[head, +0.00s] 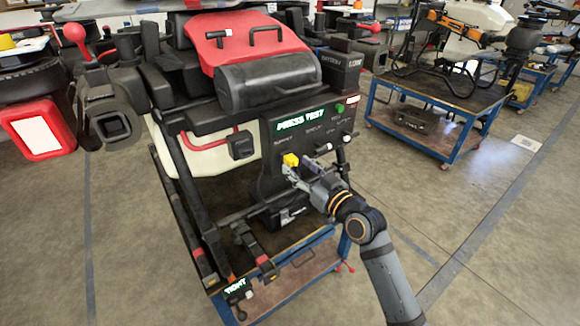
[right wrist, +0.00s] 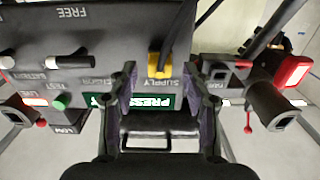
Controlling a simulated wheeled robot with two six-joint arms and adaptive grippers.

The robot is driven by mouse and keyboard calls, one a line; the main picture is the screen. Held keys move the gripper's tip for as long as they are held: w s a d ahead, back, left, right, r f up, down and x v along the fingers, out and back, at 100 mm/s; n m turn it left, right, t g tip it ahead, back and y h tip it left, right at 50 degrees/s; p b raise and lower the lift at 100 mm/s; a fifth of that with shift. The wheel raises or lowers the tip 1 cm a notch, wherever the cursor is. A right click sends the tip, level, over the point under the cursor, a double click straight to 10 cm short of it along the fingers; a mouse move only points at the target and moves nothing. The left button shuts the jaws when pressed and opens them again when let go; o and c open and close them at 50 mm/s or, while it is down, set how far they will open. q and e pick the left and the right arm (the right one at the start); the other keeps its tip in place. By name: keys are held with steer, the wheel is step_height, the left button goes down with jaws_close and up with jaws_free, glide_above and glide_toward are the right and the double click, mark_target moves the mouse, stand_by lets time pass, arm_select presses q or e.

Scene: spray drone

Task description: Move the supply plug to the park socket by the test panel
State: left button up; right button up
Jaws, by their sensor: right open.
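The yellow supply plug (head: 290,160) sits in the front of the dark test panel (head: 272,135), under the lit PRESS TEST display. In the right wrist view the plug (right wrist: 160,66) is beside the SUPPLY label, with a dark cable running from it. My right gripper (head: 296,172) is at the plug. In its wrist view its open fingers (right wrist: 161,78) stand on either side of the plug, with gaps showing. A dark box (head: 241,145) beside the panel may be the park socket; its label is unreadable. My left gripper is not in view.
White-tipped levers (right wrist: 70,61) and a green button (right wrist: 60,102) are on the panel near the gripper. The drone's black frame and red-lidded tank (head: 240,40) stand above and behind. A blue-edged cart (head: 300,285) lies below. Open floor is at the right.

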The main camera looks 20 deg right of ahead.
steer(key=shift+x, duration=1.15)
steer(key=shift+b, duration=0.3)
jaws_close()
steer(key=shift+s+d, duration=0.1)
steer(key=shift+s, duration=0.1)
steer(key=shift+p+v, duration=0.45)
steer(key=shift+v, duration=0.9)
steer(key=shift+p+v, duration=0.7)
steer(key=shift+v, duration=0.75)
